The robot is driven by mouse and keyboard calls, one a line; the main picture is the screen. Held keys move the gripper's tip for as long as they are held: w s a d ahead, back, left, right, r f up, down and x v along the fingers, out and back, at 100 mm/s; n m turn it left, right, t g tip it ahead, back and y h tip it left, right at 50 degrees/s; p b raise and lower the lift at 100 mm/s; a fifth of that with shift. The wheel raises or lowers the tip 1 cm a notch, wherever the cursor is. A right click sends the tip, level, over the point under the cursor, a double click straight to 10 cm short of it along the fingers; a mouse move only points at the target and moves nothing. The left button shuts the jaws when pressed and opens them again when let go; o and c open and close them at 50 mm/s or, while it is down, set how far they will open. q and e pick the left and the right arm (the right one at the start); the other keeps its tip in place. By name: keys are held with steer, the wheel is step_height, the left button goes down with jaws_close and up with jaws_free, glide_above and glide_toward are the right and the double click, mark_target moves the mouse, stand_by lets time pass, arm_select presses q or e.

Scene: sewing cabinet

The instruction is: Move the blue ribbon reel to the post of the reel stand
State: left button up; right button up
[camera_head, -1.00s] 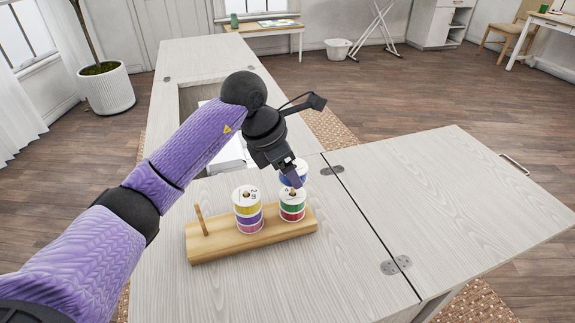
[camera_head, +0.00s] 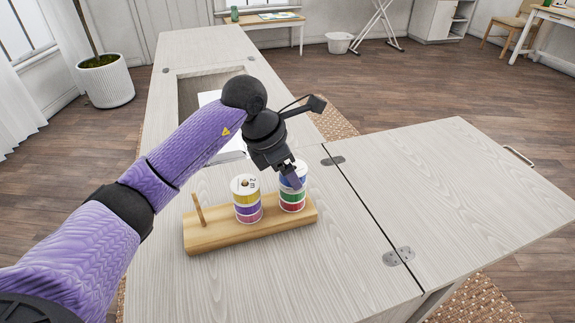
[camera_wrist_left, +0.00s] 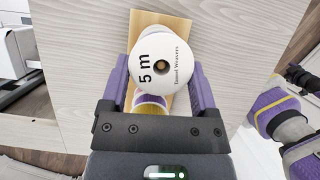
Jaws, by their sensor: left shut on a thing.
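My left gripper (camera_head: 291,178) is shut on the blue ribbon reel (camera_head: 298,168), over the right end of the wooden reel stand (camera_head: 220,238). The blue reel sits at the top of the right stack, directly above a green reel (camera_head: 292,196) and a red reel (camera_head: 292,206); a finger partly covers it. I cannot tell whether it rests on the green one. In the left wrist view, its white "5 m" face (camera_wrist_left: 178,88) lies between both fingers, with brown in its centre hole. The stand's left post (camera_head: 199,210) is bare. My right gripper does not show.
Yellow (camera_head: 246,200), purple (camera_head: 248,211) and pink reels are stacked at the stand's middle, close to my gripper. A white machine (camera_wrist_left: 14,50) shows at the wrist view's left. The tabletop (camera_head: 265,280) in front of the stand is clear.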

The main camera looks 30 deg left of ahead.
arm_select(q)
steer(key=o, duration=0.9)
steer(key=shift+o, duration=0.9)
steer(key=shift+s+a+r, duration=0.1)
steer(key=shift+r, duration=0.3)
steer(key=p+v, duration=0.3)
steer(key=v, duration=0.6)
steer(key=shift+p, duration=0.35)
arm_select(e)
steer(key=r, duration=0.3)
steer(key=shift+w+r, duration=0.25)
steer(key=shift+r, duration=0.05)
arm_select(q)
steer(key=shift+s, duration=0.1)
